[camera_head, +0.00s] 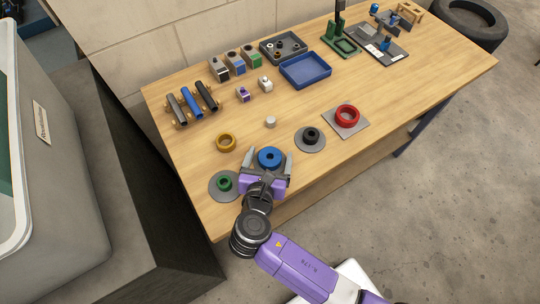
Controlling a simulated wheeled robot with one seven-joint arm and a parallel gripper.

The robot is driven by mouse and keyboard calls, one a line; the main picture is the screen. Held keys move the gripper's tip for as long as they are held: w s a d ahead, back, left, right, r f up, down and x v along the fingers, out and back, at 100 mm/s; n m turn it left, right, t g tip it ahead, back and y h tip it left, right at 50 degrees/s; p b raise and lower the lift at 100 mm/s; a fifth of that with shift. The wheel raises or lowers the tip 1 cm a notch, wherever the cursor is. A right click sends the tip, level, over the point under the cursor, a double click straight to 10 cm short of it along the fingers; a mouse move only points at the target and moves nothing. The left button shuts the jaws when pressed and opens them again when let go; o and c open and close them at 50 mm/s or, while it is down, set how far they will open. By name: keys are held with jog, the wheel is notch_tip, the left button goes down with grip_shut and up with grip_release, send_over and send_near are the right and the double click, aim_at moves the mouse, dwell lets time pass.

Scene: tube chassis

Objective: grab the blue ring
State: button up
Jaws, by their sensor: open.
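The blue ring (269,156) lies near the front edge of the wooden table, in the front left part of the picture. It is a thick ring with a small dark centre. My gripper (268,161) is open, with one grey finger to the left of the blue ring and one to the right. I cannot tell whether either finger touches it or how high the fingers are above the table. The purple gripper body covers the area just in front of the ring.
A green ring (224,183) on a grey disc is close left of my gripper. A yellow ring (226,142) lies behind left. A black ring (311,135) and a red ring (347,116) sit to the right. A blue tray (305,76) is further back. The table's right front is clear.

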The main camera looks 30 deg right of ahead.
jog(key=shift+w+d+f, duration=0.1)
jog(key=shift+d, duration=0.05)
jog(key=c, duration=1.7)
